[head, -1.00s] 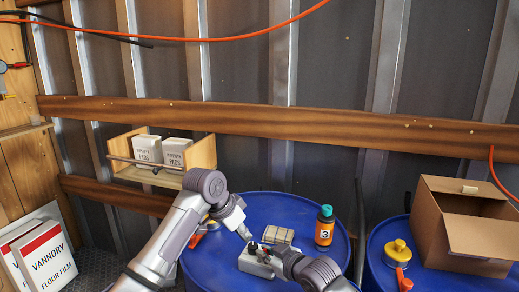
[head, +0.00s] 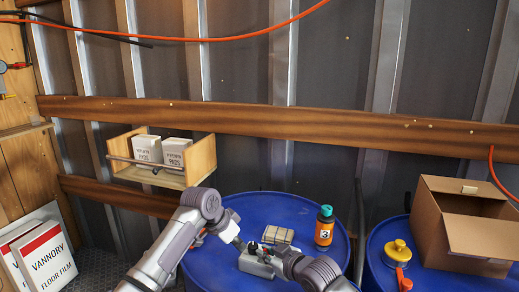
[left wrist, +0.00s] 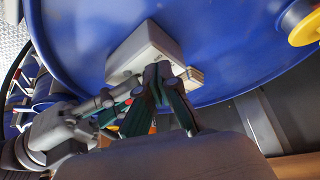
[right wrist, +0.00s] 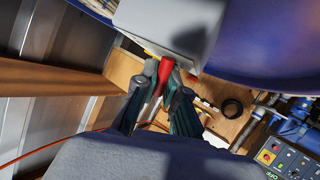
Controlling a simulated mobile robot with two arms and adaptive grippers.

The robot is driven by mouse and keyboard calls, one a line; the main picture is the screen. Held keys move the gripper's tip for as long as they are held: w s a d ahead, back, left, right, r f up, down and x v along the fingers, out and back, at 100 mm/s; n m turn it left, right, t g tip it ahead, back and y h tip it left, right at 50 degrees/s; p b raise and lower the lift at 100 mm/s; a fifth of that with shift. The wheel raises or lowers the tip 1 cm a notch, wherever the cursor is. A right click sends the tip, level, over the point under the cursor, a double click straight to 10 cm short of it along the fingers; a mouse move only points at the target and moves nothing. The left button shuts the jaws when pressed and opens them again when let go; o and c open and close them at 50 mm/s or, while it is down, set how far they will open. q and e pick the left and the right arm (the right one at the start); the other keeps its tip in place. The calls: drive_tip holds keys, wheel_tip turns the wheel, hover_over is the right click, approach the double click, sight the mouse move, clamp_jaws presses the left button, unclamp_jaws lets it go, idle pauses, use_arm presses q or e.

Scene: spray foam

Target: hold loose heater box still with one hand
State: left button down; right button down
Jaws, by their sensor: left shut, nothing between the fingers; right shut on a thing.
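The heater box (head: 250,267), a pale grey box, lies on top of the blue drum. It also shows in the left wrist view (left wrist: 140,48) and at the top of the right wrist view (right wrist: 180,22). My left gripper (head: 240,244) is shut and empty at the box's left end. In the left wrist view its closed fingertips (left wrist: 160,72) are in front of the box; contact is unclear. My right gripper (head: 276,250) is shut on a narrow red piece (right wrist: 166,70) close against the box. Where this piece ends is hidden.
A tan block (head: 278,234) is behind the box, with an orange bottle (head: 324,229) to its right. The blue drum (head: 205,268) has bare room around them. A second drum carries a cardboard box (head: 462,228) and a yellow-topped item (head: 397,251). A wooden shelf (head: 203,157) hangs behind.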

use_arm(q)
drive_tip(key=shift+f, duration=0.3)
drive_tip(key=shift+d, duration=0.35)
idle(0.6)
drive_tip(key=shift+s+d, duration=0.25)
drive_tip(key=shift+s, duration=0.05)
drive_tip(key=shift+s+d, duration=0.2)
drive_tip(key=shift+s, duration=0.1)
drive_tip(key=shift+s+d, duration=0.15)
drive_tip(key=shift+d, duration=0.2)
idle(0.4)
drive_tip(key=shift+s+a, duration=0.15)
drive_tip(key=shift+s, duration=0.15)
wheel_tip(320, 180, up, 6)
drive_tip(key=shift+a, duration=0.15)
idle(0.3)
drive_tip(key=shift+s, duration=0.1)
